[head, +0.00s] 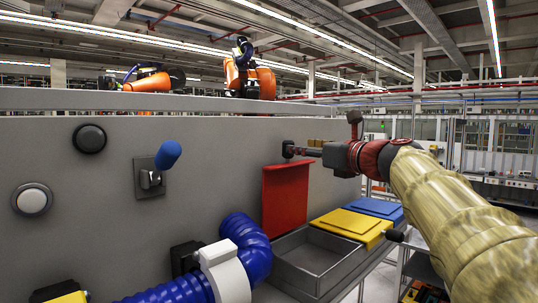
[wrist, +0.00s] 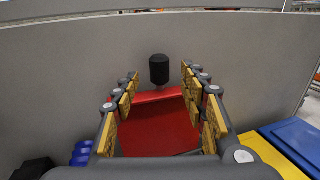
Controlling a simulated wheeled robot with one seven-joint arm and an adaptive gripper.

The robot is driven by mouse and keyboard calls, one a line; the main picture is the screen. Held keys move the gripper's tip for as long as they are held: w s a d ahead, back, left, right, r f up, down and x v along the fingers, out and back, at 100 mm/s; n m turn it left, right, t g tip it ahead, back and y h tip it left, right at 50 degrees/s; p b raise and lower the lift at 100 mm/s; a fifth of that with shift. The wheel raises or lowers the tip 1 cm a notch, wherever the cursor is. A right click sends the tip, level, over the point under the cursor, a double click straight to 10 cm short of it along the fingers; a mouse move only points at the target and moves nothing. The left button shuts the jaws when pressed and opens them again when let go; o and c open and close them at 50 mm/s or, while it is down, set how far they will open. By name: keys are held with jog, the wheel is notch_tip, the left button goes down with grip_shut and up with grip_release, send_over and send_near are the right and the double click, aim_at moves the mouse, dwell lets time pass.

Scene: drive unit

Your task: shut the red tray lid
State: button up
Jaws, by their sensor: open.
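The red tray lid (head: 285,196) stands upright against the grey panel, behind an open grey metal tray (head: 318,258). In the wrist view the red lid (wrist: 158,125) shows below and between my fingers. A black knob (wrist: 159,69) is at the lid's upper edge, between and beyond my fingertips. My gripper (head: 303,152) is at the height of the lid's top edge, to the right of the knob in the head view. In the wrist view my gripper (wrist: 160,76) is open, with yellow pads apart and nothing held. Contact with the knob cannot be told.
A shut yellow lid (head: 352,224) with a black knob (head: 395,236) and a blue lid (head: 374,208) lie right of the open tray. A blue corrugated hose (head: 250,240) is to its left. A blue-tipped lever (head: 168,154) and round buttons (head: 90,138) are on the panel (head: 225,165).

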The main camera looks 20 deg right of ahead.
jog(key=w, duration=0.2)
jog(key=w+p, duration=0.1)
jog(key=w, duration=0.4)
jog(key=shift+w+a+p, duration=0.35)
jog(key=shift+w, duration=0.05)
jog(key=c, duration=0.4)
jog(key=c, duration=0.7)
grip_shut()
